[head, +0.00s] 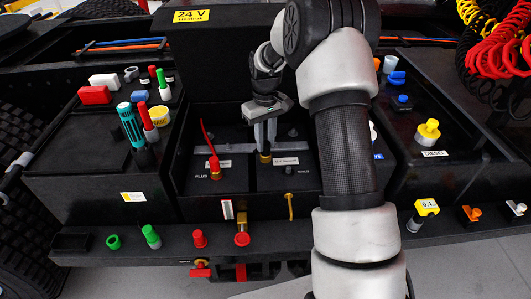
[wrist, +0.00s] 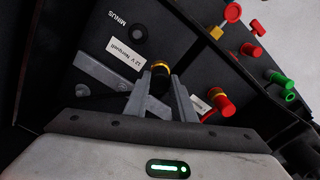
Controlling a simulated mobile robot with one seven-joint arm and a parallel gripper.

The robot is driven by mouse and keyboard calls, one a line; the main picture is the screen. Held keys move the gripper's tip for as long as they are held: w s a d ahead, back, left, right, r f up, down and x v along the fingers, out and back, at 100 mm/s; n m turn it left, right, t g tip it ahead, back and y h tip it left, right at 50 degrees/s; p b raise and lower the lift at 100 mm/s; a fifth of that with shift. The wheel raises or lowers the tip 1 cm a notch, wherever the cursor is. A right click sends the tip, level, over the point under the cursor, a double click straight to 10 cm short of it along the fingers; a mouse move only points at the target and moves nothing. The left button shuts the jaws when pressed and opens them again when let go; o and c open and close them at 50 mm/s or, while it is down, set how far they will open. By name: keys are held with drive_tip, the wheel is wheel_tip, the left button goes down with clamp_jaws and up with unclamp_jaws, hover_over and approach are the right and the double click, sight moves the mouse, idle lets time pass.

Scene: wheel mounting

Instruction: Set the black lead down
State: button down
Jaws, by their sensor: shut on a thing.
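The black lead's end shows in the wrist view as a short black piece with a yellow band (wrist: 161,66) between my fingertips. In the head view only its brass-coloured lower part (head: 265,158) shows below the fingers. My gripper (head: 265,143) points down over the battery box and is shut on this end; the fingers also show in the wrist view (wrist: 160,88). The minus post (head: 289,170) stands bare to the right of the lead's end, and shows in the wrist view (wrist: 139,33). I cannot tell whether the lead's end touches the battery top.
A red lead (head: 212,158) stands on the plus side, left of my gripper. A grey bar (head: 232,148) crosses the battery top. The raised 24 V lid (head: 215,60) is behind. A side tray (head: 100,175) holds red, green and teal tools. My arm hides the right side.

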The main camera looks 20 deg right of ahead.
sight(265, 150)
drive_tip(key=shift+f, duration=1.95)
drive_tip(key=shift+f, duration=0.15)
drive_tip(key=c, duration=1.5)
unclamp_jaws()
